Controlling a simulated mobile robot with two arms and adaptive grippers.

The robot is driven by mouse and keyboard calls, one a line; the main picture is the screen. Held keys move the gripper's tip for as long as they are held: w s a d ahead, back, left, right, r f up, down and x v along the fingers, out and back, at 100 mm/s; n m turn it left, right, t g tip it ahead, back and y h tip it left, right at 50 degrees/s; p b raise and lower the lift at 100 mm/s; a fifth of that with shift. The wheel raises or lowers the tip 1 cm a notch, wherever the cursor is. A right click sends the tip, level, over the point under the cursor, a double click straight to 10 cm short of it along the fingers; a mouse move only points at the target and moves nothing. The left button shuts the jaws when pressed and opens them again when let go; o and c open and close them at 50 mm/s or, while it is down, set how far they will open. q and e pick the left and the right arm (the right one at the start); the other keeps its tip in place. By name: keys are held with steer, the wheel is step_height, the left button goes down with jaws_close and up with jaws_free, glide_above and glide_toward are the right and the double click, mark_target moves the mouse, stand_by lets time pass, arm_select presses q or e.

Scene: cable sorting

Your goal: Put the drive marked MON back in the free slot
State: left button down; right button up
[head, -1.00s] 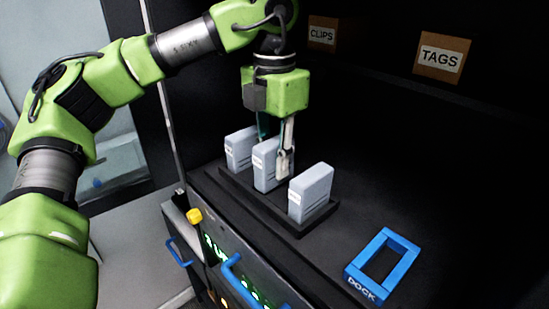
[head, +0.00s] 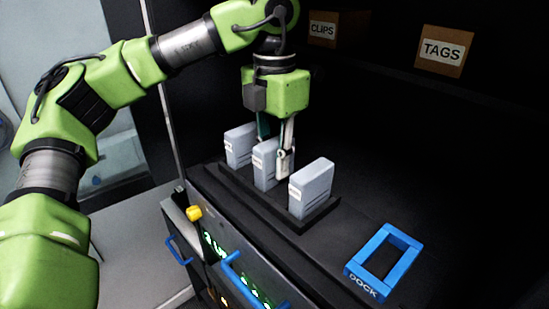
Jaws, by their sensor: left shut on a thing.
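Three light grey drives stand upright in a row in a dark rack (head: 258,204). The left drive (head: 240,146) is at the rack's far end, and the right drive (head: 311,188) is at its near end. My left gripper (head: 275,158) points down over the row and is shut on the middle drive (head: 265,165), which is in the rack. The drives' small labels are too blurred to read, so I cannot tell which one is marked MON. How deep the middle drive sits is hidden by the rack edge. My right gripper is not in view.
A blue frame marked DOCK (head: 384,262) lies empty on the dark shelf, right of the rack. Boxes labelled CLIPS (head: 324,29) and TAGS (head: 444,50) stand at the back. A front panel (head: 225,255) with blue handles and a yellow knob (head: 194,213) is below.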

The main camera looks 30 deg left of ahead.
mark_target(274, 142)
arm_select(q)
steer(key=shift+f+b, duration=0.35)
stand_by(0.6)
stand_by(0.3)
steer(key=c, duration=1.2)
jaws_free()
steer(key=shift+c, duration=0.2)
steer(key=shift+r+p, duration=2.6)
steer(key=shift+r, duration=0.9)
